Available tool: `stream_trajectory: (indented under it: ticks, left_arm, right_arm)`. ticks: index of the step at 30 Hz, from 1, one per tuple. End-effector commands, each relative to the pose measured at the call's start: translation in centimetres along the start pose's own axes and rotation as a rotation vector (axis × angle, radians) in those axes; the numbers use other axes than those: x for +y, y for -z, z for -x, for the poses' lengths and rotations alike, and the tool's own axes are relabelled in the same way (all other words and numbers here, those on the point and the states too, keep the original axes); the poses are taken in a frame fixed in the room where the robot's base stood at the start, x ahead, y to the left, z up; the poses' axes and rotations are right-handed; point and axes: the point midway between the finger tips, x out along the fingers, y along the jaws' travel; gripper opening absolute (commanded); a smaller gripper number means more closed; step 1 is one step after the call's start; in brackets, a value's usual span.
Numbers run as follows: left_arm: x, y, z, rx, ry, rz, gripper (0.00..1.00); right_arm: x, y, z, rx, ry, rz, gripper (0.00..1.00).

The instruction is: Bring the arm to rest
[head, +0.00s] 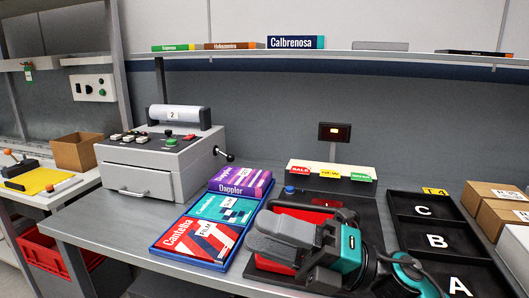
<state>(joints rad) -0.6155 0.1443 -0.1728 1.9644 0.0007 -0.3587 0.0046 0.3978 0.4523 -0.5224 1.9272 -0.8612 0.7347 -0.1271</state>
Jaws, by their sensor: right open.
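My right gripper (262,233) comes in from the lower right, teal and black with grey fingers. It is open, its fingers pointing left above a dark board (374,225) on the table. No object shows between the fingers. A red item (318,215) on the board shows partly behind the gripper; the rest of it is hidden. My left gripper is not in view.
A blue tray (212,264) with three books is left of the gripper. A grey machine (160,160) stands at the left. A black tray marked A, B, C (459,257) and boxes (490,200) are right. A shelf (380,57) runs above. Free table lies front left.

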Motion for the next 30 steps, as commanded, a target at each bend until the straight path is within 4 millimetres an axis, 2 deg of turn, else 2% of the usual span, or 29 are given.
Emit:
stream_trajectory:
  ticks: [1,4,6,8,10,14,15,18,21,25,30]
  left_arm:
    - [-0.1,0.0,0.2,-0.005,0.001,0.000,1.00]
    - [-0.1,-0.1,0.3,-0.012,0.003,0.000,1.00]
    - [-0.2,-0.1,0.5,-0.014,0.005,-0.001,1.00]
    - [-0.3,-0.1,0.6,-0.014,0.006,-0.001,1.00]
    - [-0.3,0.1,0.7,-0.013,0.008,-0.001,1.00]
    - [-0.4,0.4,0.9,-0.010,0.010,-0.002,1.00]
    - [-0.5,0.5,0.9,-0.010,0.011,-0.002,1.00]
    - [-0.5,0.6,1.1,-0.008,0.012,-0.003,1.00]
    - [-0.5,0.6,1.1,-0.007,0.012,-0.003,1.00]
    - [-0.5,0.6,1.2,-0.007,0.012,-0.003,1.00]
    - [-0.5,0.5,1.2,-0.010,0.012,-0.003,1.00]
  right_arm:
    - [-0.8,-0.7,1.0,-0.129,-0.038,-0.124,0.48]
    - [-3.1,-2.2,3.8,-0.385,-0.094,-0.355,0.48]
    - [-5.4,-2.8,6.5,-0.567,-0.120,-0.520,0.48]
    - [-7.8,-2.6,9.2,-0.725,-0.131,-0.660,0.48]
    - [-10.9,-1.6,12.7,-0.912,-0.137,-0.827,0.48]
    - [-16.4,2.7,19.2,-1.240,-0.123,-1.117,0.48]
    - [-17.7,4.4,20.9,-1.326,-0.116,-1.194,0.48]
    - [-20.3,8.9,24.5,-1.517,-0.093,-1.361,0.48]
    - [-22.0,13.0,27.1,-1.664,-0.070,-1.490,0.48]
    - [-22.9,16.6,28.9,-1.778,-0.051,-1.590,0.48]
    - [-23.2,17.8,29.5,-1.818,-0.043,-1.626,0.48]
